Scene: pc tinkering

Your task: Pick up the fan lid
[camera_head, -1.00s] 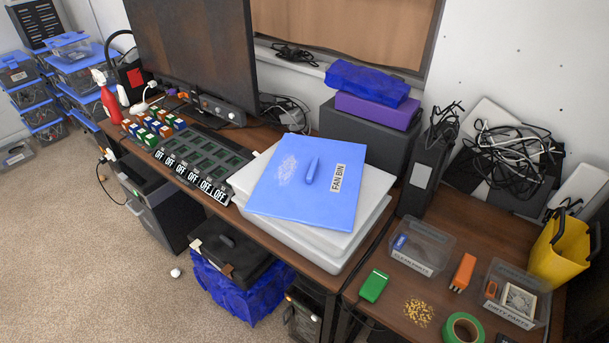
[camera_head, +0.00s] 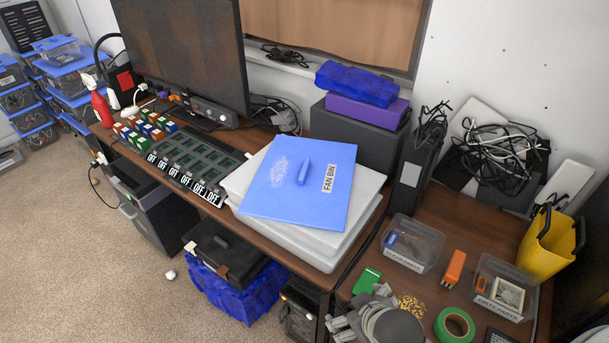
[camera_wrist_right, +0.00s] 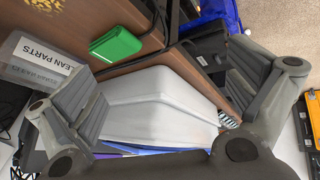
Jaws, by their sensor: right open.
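The fan lid (camera_head: 268,195) is a flat blue plate with a raised handle bar (camera_head: 306,172) and a "FAN BIN" label. It lies on top of the white bin (camera_head: 333,237) on the desk. My right gripper (camera_head: 362,308) is at the bottom of the head view, in front of and to the right of the bin, apart from the lid. In the right wrist view the right gripper (camera_wrist_right: 165,95) is open with nothing between its fingers; the white bin shows beyond them, with a thin blue edge below it. My left gripper is not in view.
A green box (camera_head: 366,281), an orange box (camera_head: 454,268), green tape (camera_head: 455,325) and clear parts bins, one clean (camera_head: 415,243) and one dirty (camera_head: 509,291), lie on the right desk. A dark grey case (camera_head: 340,130) stands behind the bin; a row of OFF-labelled panels (camera_head: 193,165) is left of it.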

